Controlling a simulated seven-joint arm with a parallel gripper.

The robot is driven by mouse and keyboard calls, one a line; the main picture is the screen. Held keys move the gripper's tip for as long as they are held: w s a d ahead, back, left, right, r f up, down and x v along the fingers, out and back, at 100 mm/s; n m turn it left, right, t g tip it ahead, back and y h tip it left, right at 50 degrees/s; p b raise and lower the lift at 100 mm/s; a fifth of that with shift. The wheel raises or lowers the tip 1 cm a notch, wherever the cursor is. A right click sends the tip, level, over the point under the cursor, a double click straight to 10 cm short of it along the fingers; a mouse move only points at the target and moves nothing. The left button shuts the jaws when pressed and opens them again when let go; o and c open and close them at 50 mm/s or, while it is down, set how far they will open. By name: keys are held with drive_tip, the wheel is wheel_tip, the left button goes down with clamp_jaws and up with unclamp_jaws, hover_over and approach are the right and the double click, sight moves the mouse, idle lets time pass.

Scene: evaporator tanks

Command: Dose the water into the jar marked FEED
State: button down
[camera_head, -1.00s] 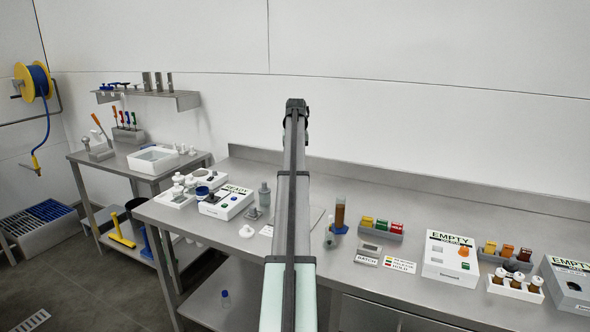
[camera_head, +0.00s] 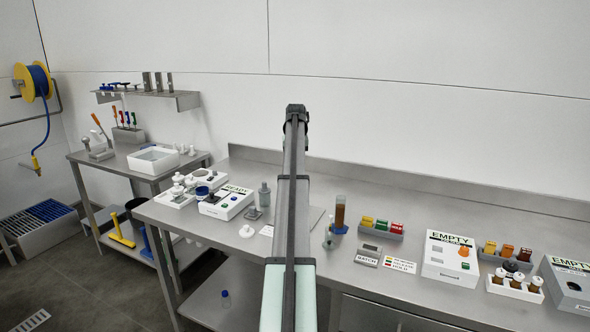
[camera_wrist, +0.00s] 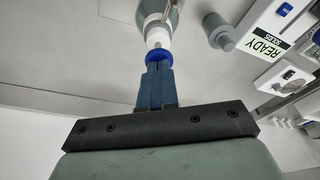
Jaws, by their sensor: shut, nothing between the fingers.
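My gripper (camera_wrist: 155,88) shows in the wrist view with its blue fingers together and nothing held. Just past the fingertips is a blue ring (camera_wrist: 158,57) below a white neck and a grey-green vessel (camera_wrist: 160,12); I cannot tell whether the fingers touch it. In the head view my arm hides the gripper and the middle of the bench. A grey-green bottle (camera_head: 264,195) stands left of my arm. A tall brown-filled cylinder (camera_head: 340,213) on a blue base stands right of it. No label reading FEED is legible, and I cannot identify the water.
A white READY box (camera_head: 228,204) stands left on the steel bench (camera_head: 200,235). EMPTY boxes (camera_head: 450,262) and (camera_head: 568,287) stand right, with a rack of brown jars (camera_head: 515,289) between them. A colour-block tray (camera_head: 382,230) and BATCH unit (camera_head: 368,254) lie nearer the middle.

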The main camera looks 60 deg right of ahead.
drive_tip(key=shift+a+x, duration=0.2)
drive_tip(key=shift+x, duration=1)
drive_tip(key=shift+s, duration=0.1)
drive_tip(key=shift+r, duration=0.1)
drive_tip(key=shift+w+d+v, duration=0.1)
drive_tip(key=shift+d+v, duration=0.1)
drive_tip(key=shift+v, duration=0.8)
drive_tip(key=shift+w+d+v, duration=0.1)
drive_tip(key=shift+d+v, duration=0.05)
drive_tip(key=shift+v, duration=0.9)
drive_tip(key=shift+s+a+x, duration=0.1)
drive_tip(key=shift+a+x, duration=0.1)
drive_tip(key=shift+x, duration=0.85)
drive_tip(key=shift+s+a+x, duration=0.1)
drive_tip(key=shift+a+x, duration=0.05)
drive_tip(key=shift+x, duration=0.9)
drive_tip(key=shift+w+d+v, duration=0.1)
drive_tip(key=shift+d+v, duration=0.1)
drive_tip(key=shift+v, duration=0.85)
drive_tip(key=shift+w+d+v, duration=0.1)
drive_tip(key=shift+d+v, duration=0.05)
drive_tip(key=shift+v, duration=0.9)
